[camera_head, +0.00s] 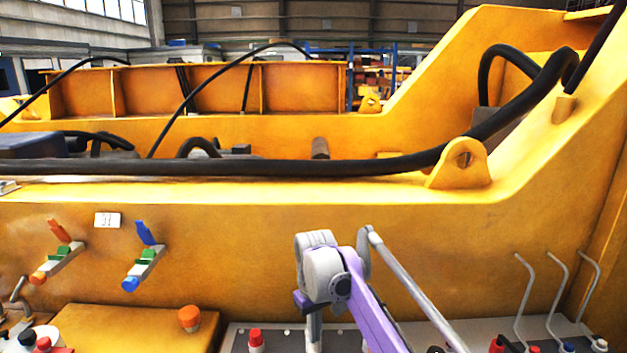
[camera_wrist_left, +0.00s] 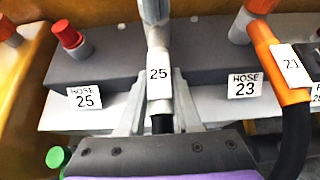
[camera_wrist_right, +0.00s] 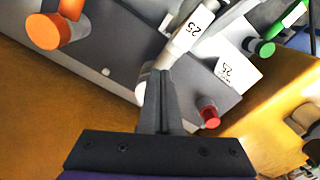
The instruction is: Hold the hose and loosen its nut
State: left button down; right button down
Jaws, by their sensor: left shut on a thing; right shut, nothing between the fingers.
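In the left wrist view, my left gripper (camera_wrist_left: 158,85) is shut around the hose tagged 25 (camera_wrist_left: 159,72), just below a silver metal part (camera_wrist_left: 157,38) that may be its nut. A short black length of hose shows between the fingers. In the right wrist view, my right gripper (camera_wrist_right: 160,78) is shut and empty, its tips close to the metal end of the same 25-tagged hose (camera_wrist_right: 194,27). I cannot tell whether they touch it. In the head view a grey and purple arm of mine shows low in the middle; its fingertips are hidden.
A plate marked HOSE 25 (camera_wrist_left: 86,97) and a red cap (camera_wrist_left: 67,36) lie left of the hose. A plate marked HOSE 23 (camera_wrist_left: 245,86) and an orange fitting with a black hose (camera_wrist_left: 293,135) stand close on the right. A yellow steel frame (camera_head: 250,235) rises behind.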

jog(key=shift+w+d, duration=0.15)
jog(key=shift+d, duration=0.2)
dwell(0.3)
jog(key=shift+w+d, duration=0.2)
jog(key=shift+d, duration=0.2)
jog(key=shift+w+d, duration=0.2)
jog(key=shift+w, duration=0.15)
jog(key=shift+d, duration=0.2)
jog(key=shift+s+d, duration=0.2)
jog(key=shift+s, duration=0.1)
notch_tip(320, 180, up, 6)
dwell(0.6)
jog(key=shift+a, duration=0.1)
